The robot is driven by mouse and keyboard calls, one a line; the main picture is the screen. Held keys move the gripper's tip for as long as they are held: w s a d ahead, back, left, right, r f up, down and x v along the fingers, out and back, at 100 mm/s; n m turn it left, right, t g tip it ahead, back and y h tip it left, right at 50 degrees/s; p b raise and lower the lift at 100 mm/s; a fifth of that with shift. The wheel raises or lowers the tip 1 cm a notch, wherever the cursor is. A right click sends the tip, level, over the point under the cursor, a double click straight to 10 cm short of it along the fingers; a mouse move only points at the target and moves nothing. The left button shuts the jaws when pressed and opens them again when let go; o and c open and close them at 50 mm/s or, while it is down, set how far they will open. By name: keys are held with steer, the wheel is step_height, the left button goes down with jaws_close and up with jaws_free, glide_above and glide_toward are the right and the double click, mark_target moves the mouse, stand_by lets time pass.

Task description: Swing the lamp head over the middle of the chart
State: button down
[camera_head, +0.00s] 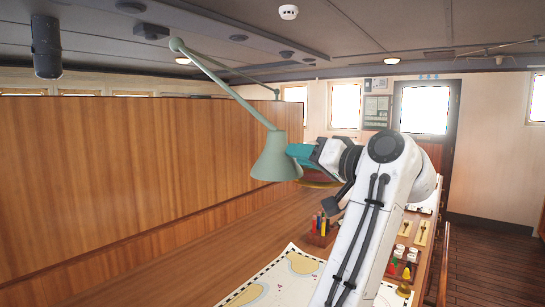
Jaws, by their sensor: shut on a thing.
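The pale green lamp head (273,160) hangs from its thin jointed arm (222,84), its open end facing down. My gripper (302,154), with teal fingers, is shut on the right side of the lamp head. The exact contact at the fingertips is partly hidden by the shade. The chart (280,284) lies on the wooden table at the bottom of the view. My white arm covers its right part. In the picture, the lamp head is above and beyond the visible part of the chart.
A tall wooden panel (130,170) stands behind the table on the left. A holder with coloured pens (321,226) stands beyond the chart. Several small items lie on a tray (401,275) right of my arm. Bare tabletop (190,260) shows left of the chart.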

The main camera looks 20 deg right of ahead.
steer(key=n+y, duration=0.1)
steer(key=y, duration=0.1)
glide_above(324, 178)
steer(key=shift+w+a+g+p, duration=0.2)
steer(key=shift+w+g+p, duration=0.1)
steer(key=c, duration=1.1)
jaws_free()
steer(key=shift+a, duration=0.1)
steer(key=shift+s+d+f, duration=0.1)
steer(key=shift+s+d, duration=0.2)
steer(key=shift+s, duration=0.1)
steer(key=b+v, duration=0.3)
steer(key=v, duration=0.6)
steer(key=shift+s+d, duration=0.1)
steer(key=shift+s, duration=0.3)
